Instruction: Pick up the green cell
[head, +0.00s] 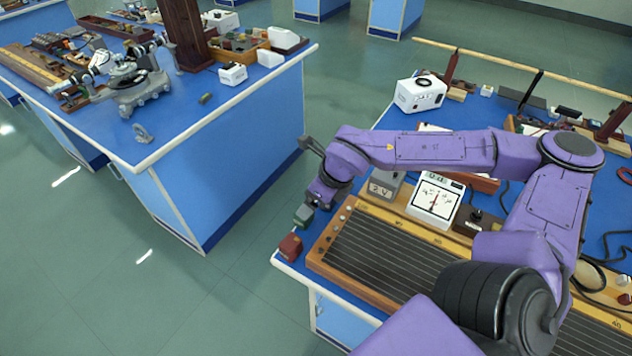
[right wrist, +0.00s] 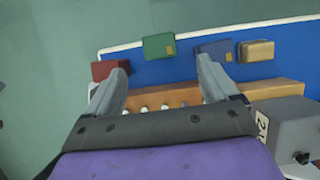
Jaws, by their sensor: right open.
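The green cell (head: 303,215) is a small block at the left edge of the right bench, close to my right gripper (head: 314,200). In the right wrist view the green cell (right wrist: 159,47) lies ahead of the gap between the fingertips, with space on both sides. My right gripper (right wrist: 161,68) is open and empty there. In the head view my wrist partly hides its fingers. A red cell (head: 290,246) is nearer the bench corner; it also shows in the right wrist view (right wrist: 108,69), beside the left finger. My left gripper is not in view.
In the right wrist view a blue cell (right wrist: 215,49) and a tan cell (right wrist: 256,52) stand right of the green one. A wood-framed ribbed board (head: 375,257), a dial meter (head: 436,200) and a grey box (right wrist: 290,128) are close by. Open floor separates the benches.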

